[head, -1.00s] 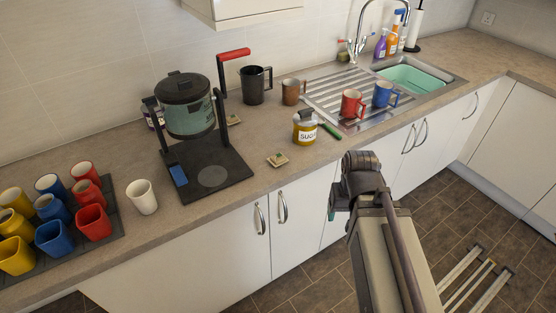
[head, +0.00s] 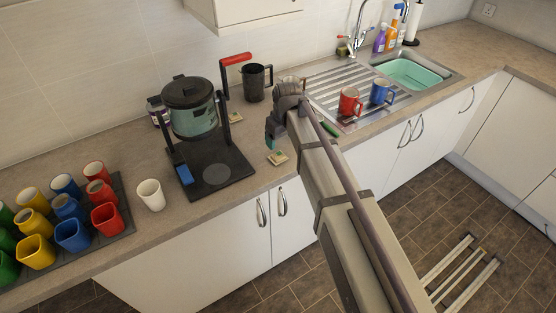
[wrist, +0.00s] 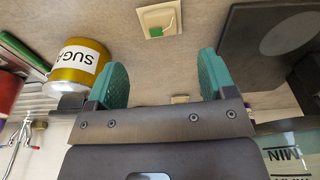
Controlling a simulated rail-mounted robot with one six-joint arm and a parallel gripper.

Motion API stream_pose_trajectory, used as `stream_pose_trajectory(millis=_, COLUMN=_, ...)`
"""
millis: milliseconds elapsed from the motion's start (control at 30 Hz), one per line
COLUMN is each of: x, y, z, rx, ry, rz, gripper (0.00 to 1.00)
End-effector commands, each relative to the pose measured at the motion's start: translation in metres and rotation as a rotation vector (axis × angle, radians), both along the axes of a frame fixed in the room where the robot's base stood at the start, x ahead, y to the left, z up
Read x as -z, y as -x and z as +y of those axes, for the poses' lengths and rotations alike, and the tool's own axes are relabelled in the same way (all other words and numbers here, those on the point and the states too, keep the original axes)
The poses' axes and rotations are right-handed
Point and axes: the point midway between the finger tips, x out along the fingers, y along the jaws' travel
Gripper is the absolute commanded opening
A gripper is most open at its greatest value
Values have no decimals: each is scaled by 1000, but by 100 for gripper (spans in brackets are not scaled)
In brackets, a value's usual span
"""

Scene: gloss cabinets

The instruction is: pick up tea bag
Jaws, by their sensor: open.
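A small square tea bag (head: 278,158) with a green tag lies flat on the worktop near its front edge. It also shows in the wrist view (wrist: 158,20), beyond the fingertips and apart from them. A second tea bag (head: 235,117) lies further back beside the kettle stand; in the wrist view it is partly hidden behind my gripper (wrist: 180,99). My gripper (wrist: 163,68) has its two green fingers wide apart with nothing between them. In the head view my gripper (head: 275,130) hangs above the worktop, just behind the front tea bag.
The sugar jar (wrist: 80,64) stands close beside one finger. The black kettle stand (head: 215,172) is on the other side. A red mug (head: 350,102) and a blue mug (head: 381,91) stand by the sink. A white cup (head: 150,195) and a tray of coloured cups are at left.

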Motion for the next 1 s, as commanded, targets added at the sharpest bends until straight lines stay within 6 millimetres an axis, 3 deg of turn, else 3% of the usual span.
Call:
stream_pose_trajectory(millis=33, x=24, y=-2, z=1, rx=0, ry=0, rz=0, gripper=77)
stream_pose_trajectory(millis=100, x=36, y=-3, z=2, rx=1, ry=0, rz=0, gripper=77)
stream_pose_trajectory(millis=333, x=40, y=-4, z=3, rx=2, ry=0, rz=1, gripper=77)
stream_pose_trajectory(millis=600, x=89, y=-8, z=9, rx=2, ry=0, rz=1, gripper=77)
stream_pose_trajectory(millis=833, x=86, y=-9, z=9, rx=3, ry=0, rz=1, gripper=77)
stream_pose_trajectory(millis=1000, x=85, y=-9, z=9, rx=3, ry=0, rz=1, gripper=61)
